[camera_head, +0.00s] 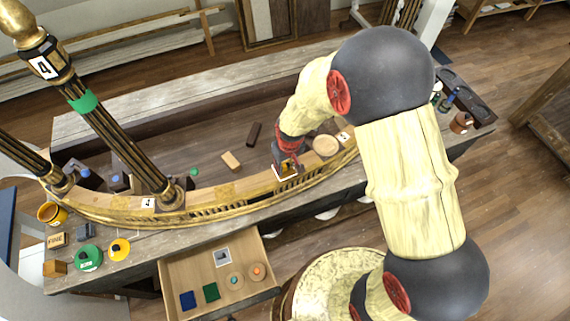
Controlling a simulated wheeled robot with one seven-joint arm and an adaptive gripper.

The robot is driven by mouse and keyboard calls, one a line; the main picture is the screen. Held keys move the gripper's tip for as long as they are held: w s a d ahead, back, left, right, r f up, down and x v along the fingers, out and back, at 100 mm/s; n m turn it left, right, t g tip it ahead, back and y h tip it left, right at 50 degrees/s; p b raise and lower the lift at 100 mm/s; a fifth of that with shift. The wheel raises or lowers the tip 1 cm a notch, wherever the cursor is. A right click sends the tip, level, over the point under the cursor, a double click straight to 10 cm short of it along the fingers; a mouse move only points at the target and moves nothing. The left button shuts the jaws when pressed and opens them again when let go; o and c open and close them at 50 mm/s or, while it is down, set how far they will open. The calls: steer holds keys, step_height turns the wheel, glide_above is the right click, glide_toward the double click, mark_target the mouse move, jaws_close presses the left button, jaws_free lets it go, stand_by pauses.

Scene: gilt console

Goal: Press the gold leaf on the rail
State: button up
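The curved gilt rail (110,208) runs along the front of the long grey workbench. A small yellowish-gold patch, perhaps gold leaf (226,190), lies on the rail's pale top left of my gripper. My gripper (286,168) points down at the rail right of that patch. A small gold-brown piece with a white edge shows at its tips, very close to or touching the rail. Whether that piece is leaf, a pad or part of the rail is unclear. The fingers are too small and partly hidden to tell whether they are open or shut.
A black-and-gold column (120,142) rises from the rail's left. A tan block (231,161), a dark block (254,133) and a round wooden disc (326,145) lie near my gripper. An open drawer (176,271) with colored squares juts out in front. Cups and tins stand at the bench's left end.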

steer(key=shift+f+b, duration=0.4)
stand_by(1.4)
steer(key=shift+r, duration=0.1)
steer(key=shift+r+p, duration=2.05)
steer(key=shift+r, duration=1.4)
